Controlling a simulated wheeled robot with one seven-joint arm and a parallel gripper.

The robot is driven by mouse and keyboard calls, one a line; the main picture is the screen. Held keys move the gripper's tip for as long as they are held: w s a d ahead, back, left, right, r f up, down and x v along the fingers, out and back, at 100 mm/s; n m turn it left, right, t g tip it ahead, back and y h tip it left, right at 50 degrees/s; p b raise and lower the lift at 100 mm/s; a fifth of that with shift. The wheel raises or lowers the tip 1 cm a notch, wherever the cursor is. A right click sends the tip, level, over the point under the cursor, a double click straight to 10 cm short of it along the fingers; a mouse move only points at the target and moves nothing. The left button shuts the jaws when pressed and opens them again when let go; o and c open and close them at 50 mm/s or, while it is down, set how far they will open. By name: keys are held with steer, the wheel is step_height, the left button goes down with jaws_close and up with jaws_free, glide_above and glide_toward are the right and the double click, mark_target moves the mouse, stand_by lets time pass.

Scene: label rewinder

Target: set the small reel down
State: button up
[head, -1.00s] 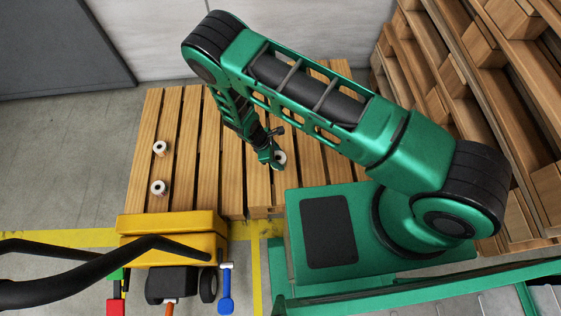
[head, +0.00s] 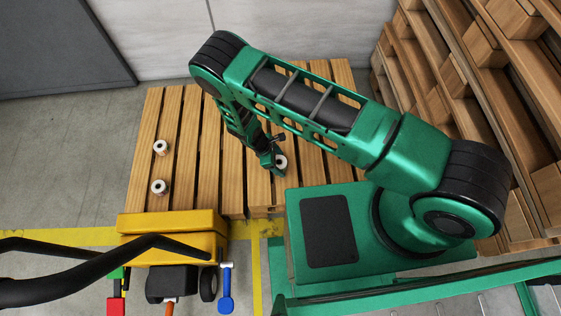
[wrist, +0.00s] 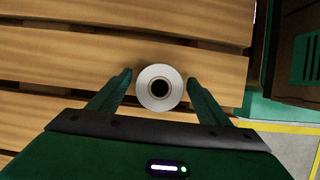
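The small reel is a short white roll with a grey top and dark core hole. In the wrist view the small reel (wrist: 142,88) is upright, seen from above between the two fingers of my gripper (wrist: 160,80). The fingers flank it closely left and right, and I take them as shut on it, though contact is hard to see. In the head view the small reel (head: 282,162) shows just right of my gripper (head: 275,167), over the wooden pallet (head: 233,190). Whether its underside touches the slats is hidden.
Two similar white reels, one farther back (head: 160,147) and one nearer (head: 158,187), stand on the pallet's left. Stacked wooden pallets (head: 450,110) rise at the right. Slats between the left reels and my gripper are clear.

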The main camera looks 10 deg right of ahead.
steer(key=shift+r, duration=0.1)
steer(key=v, duration=1.2)
